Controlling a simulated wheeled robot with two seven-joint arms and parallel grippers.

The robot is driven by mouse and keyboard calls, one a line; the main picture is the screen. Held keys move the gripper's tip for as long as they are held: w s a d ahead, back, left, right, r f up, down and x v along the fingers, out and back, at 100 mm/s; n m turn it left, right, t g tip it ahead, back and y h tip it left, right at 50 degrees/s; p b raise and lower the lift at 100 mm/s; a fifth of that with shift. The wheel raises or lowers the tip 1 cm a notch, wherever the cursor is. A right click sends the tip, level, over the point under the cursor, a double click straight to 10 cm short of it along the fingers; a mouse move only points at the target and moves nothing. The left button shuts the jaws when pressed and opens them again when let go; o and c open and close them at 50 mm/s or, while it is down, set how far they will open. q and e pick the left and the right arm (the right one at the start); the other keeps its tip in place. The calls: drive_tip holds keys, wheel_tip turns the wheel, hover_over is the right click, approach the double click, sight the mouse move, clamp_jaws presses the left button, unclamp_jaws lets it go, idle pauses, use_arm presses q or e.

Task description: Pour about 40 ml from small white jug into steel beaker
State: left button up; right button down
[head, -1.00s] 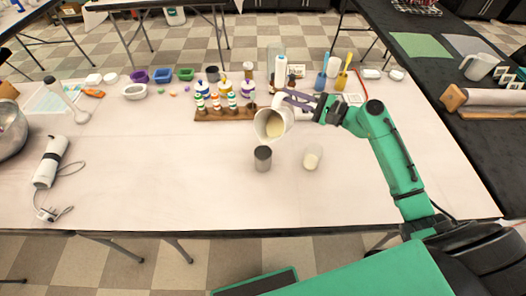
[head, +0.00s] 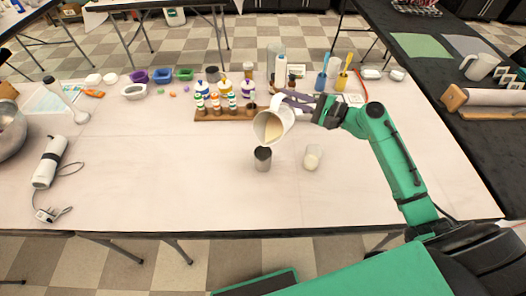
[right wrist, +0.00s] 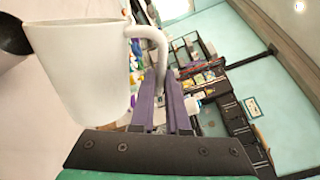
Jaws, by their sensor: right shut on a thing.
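The small white jug (head: 285,120) is tilted to the left in the head view, with pale cream liquid showing at its mouth. My right gripper (head: 297,100) is shut on the jug's handle; the right wrist view shows the fingers (right wrist: 165,100) at the handle and the white jug (right wrist: 82,70) beside them. The steel beaker (head: 263,160) stands upright on the table, just below the jug's lip. The dark beaker rim (right wrist: 12,38) shows at the left of the right wrist view. No stream of liquid can be made out. My left gripper is not in view.
A glass of pale liquid (head: 312,157) stands right of the beaker. A wooden rack of small bottles (head: 225,113) is behind the jug. A white hand blender (head: 48,165) with its cord lies far left. The front middle of the table is clear.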

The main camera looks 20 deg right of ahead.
sight(284, 112)
drive_tip(key=shift+s+a+r+n, duration=0.55)
drive_tip(key=shift+r+n, duration=0.2)
drive_tip(key=shift+n, duration=0.05)
idle(0.5)
drive_tip(key=shift+s+a+r+n+p, duration=0.45)
drive_tip(key=shift+r+n, duration=0.05)
drive_tip(key=shift+n, duration=0.1)
idle(1.5)
drive_tip(key=shift+w+d+f+m+b, duration=0.35)
drive_tip(key=shift+f+m+b, duration=0.05)
drive_tip(key=shift+f, duration=0.1)
drive_tip(key=shift+w+d+f+m+b, duration=0.3)
drive_tip(key=shift+d+f+m+b, duration=0.05)
drive_tip(key=shift+f+m, duration=0.1)
drive_tip(key=shift+w+d+f+m+p, duration=0.35)
drive_tip(key=shift+w+d+m, duration=0.1)
drive_tip(key=shift+m, duration=0.4)
drive_tip(key=shift+w+d+f, duration=0.1)
drive_tip(key=shift+w+f, duration=0.1)
drive_tip(key=shift+s+r, duration=0.15)
drive_tip(key=shift+s, duration=0.05)
drive_tip(key=shift+w, duration=0.1)
